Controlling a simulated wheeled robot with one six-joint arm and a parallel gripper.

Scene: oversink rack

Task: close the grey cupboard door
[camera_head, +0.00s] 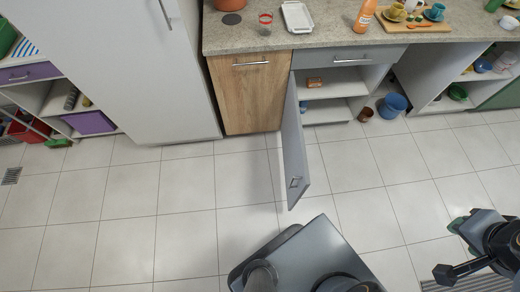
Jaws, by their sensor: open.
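The grey cupboard door (294,148) stands wide open, swung out from its left side over the floor. Its bar handle (295,182) is near the free end. The grey cupboard (335,88) behind it shows its pale inside and a shelf. My gripper (465,226) is at the lower right, over the floor, open and apart from the door, well to its right. Part of my arm hides the area around it.
A wooden cupboard front (248,95) is left of the open door. A blue pot (392,106) and a brown cup (366,114) stand on the floor to the right of the cupboard. The tiled floor between the door and my gripper is clear. A striped mat (470,284) lies at the lower right.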

